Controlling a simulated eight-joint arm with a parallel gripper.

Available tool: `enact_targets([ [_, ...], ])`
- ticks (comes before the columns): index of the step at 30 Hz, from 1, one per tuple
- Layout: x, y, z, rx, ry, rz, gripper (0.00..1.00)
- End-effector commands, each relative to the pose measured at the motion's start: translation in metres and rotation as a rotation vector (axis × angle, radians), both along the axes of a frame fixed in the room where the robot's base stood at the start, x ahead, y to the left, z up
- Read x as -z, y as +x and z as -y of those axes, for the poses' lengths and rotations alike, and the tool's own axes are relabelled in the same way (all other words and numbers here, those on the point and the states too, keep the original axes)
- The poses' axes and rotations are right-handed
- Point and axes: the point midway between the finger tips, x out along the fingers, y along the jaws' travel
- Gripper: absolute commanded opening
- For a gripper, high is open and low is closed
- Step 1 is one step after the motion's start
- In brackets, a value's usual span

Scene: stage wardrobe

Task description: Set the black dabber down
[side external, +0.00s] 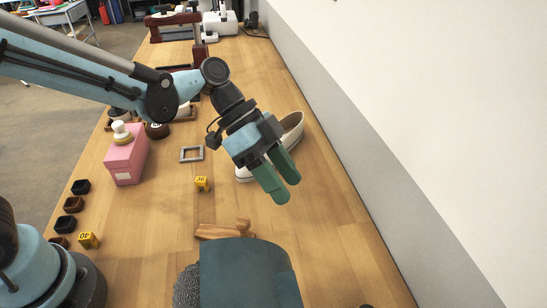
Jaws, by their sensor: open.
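My gripper (286,189) has green fingers, points down to the right and is open, with nothing visible between the fingers. In the picture it is in front of a white shoe (292,130) and partly covers it; I cannot tell whether it touches the shoe. I cannot make out a black dabber for certain. A dark round thing (157,131) stands right of a pink box (125,163), but it is too small to name surely. A pale knobbed thing (122,132) sits on the pink box.
A grey square frame (192,154) and a yellow numbered cube (201,184) lie mid-table. Several small dark cups (80,186) line the left edge near another yellow cube (88,240). A wooden piece (222,231) lies behind a teal object (250,275). A wall (340,125) bounds the right.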

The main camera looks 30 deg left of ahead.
Motion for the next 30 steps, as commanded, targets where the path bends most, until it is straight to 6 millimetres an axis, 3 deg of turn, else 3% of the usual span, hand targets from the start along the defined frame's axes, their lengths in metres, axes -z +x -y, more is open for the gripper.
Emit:
enact_targets([
  [9, -0.018, -0.017, -0.103, -0.614, 0.220, -0.042, 0.53],
  [18, -0.021, -0.046, -0.189, -1.136, 0.282, 0.015, 0.53],
  [24, -0.021, -0.057, -0.216, -1.308, 0.271, 0.055, 0.53],
  [30, -0.021, -0.058, -0.221, -1.339, 0.266, 0.062, 0.53],
])
